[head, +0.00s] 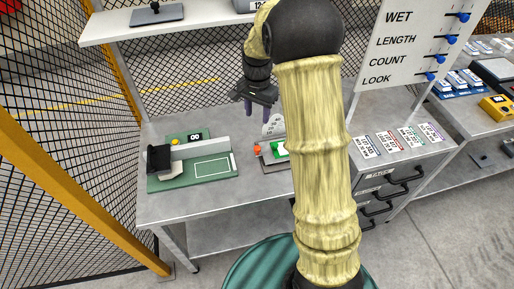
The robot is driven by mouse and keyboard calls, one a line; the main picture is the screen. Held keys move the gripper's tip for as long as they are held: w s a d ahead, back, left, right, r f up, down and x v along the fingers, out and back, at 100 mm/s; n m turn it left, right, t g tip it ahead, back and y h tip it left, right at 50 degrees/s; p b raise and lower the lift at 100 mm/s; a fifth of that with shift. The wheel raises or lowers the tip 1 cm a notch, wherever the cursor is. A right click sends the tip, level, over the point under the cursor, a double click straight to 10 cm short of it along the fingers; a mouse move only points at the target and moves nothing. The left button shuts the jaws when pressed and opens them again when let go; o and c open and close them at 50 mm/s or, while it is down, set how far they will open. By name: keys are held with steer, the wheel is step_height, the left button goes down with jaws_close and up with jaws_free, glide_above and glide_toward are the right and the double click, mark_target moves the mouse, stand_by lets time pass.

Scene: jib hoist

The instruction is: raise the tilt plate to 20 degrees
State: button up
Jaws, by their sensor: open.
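The tilt plate device (264,161) sits on the grey workbench, partly hidden behind my arm. It has an orange knob (257,149) on its left, a green piece (281,149) on it, and a pale upright plate with marks (272,127) behind. The angle of the plate is too small to read. My gripper (249,110) points down above and slightly left of the device, apart from it. It is open and I see nothing in it.
A green board (193,184) with a black block (158,158) lies on the bench at left. Several printed cards (388,143) lie at right, above drawers with black handles. A shelf (180,24) hangs behind, and a white sign board (412,40) stands at right. A yellow-framed mesh fence (75,130) borders the left.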

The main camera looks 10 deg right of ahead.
mark_target(257, 148)
step_height(257, 148, down, 17)
steer(key=shift+f+p, duration=0.2)
steer(key=shift+p, duration=0.7)
jaws_close()
